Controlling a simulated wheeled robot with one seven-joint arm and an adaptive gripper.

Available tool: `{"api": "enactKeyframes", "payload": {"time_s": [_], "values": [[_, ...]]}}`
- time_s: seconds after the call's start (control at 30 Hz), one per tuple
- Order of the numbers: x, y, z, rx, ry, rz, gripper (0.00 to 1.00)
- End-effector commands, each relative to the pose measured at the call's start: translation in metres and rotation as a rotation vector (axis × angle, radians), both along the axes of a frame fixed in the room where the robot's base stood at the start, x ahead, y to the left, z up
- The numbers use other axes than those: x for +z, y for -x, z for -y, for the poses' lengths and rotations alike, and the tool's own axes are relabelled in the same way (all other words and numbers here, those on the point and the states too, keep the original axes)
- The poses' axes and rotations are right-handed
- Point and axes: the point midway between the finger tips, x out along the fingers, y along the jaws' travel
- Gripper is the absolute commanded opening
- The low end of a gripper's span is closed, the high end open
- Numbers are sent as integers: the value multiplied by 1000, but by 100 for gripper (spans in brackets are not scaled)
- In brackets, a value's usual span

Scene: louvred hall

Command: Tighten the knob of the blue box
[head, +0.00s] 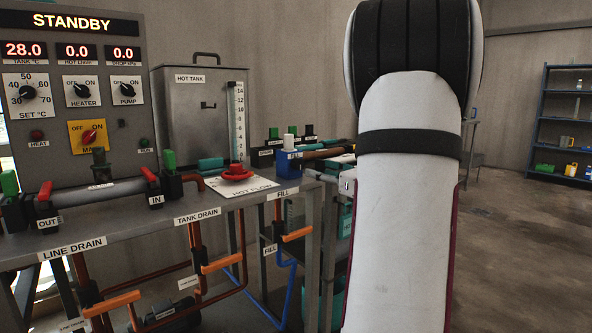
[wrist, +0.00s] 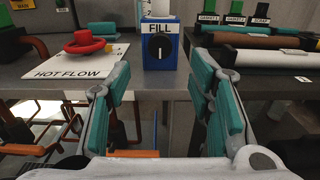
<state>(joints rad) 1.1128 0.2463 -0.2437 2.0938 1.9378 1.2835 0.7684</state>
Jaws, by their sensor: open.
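The blue box (wrist: 176,62) stands at the edge of the grey bench in the wrist view, with a FILL label on top. Its round black knob (wrist: 158,48) faces me, with a white pointer line upright. In the head view the blue box (head: 287,168) sits right of the HOT FLOW plate, and its knob face is not clear. My gripper (wrist: 158,82) is open and empty, its teal-padded fingers spread either side of the box's line in the wrist view. The knob lies beyond the fingertips, between them in the picture, and untouched. My arm hides most of the gripper in the head view.
A red handwheel (wrist: 84,42) on a white HOT FLOW plate (wrist: 50,62) lies left of the box. The hot tank (head: 195,115) and control panel (head: 75,90) stand on the left. Orange-handled valves (head: 220,262) hang below the bench.

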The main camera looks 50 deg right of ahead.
Motion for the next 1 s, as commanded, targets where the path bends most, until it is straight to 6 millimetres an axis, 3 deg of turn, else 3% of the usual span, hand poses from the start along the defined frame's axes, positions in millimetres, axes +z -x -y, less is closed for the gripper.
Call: {"api": "enactKeyframes", "payload": {"time_s": [0.6,1.0], "values": [[0,-73,16,3,1,0,48],[0,-87,20,1,0,0,48]]}}
